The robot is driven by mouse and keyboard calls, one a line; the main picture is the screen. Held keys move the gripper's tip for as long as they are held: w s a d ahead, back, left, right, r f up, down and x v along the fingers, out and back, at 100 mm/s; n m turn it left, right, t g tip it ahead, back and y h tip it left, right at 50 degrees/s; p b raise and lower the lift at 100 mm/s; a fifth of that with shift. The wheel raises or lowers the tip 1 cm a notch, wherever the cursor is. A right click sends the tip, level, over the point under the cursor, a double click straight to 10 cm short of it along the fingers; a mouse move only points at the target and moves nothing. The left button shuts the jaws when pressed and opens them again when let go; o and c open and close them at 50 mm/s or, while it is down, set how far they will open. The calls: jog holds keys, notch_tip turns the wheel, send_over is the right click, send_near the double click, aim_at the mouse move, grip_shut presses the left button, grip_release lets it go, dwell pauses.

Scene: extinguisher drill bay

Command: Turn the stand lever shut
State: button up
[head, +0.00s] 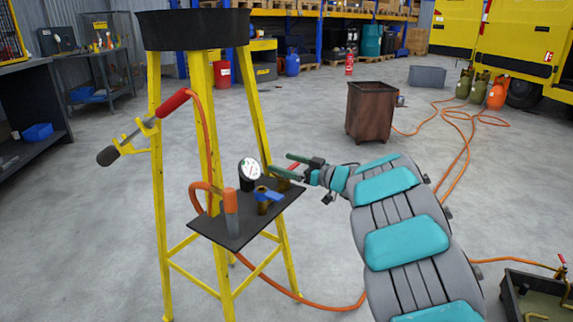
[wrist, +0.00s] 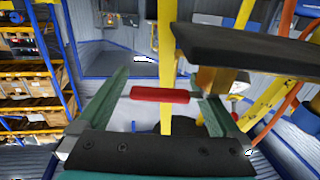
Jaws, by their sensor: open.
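The yellow stand (head: 208,130) carries a small dark shelf (head: 213,231). A lever with a red grip (head: 294,164) shows at the shelf's right side; in the wrist view the red grip (wrist: 160,94) lies crosswise between my fingers. A brass valve body (wrist: 222,83) sits beside it, under the dark shelf edge (wrist: 250,52). A second lever, blue (head: 268,195), is on the shelf. My gripper (head: 279,162) is open, its green fingers on either side of the red grip. I cannot tell whether either finger touches it.
A black pan (head: 193,30) tops the stand, and a red-handled torch (head: 172,103) hangs left. A rusty bin (head: 370,112) stands behind my arm. Orange hose crosses the floor.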

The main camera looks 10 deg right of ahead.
grip_shut()
dwell(0.7)
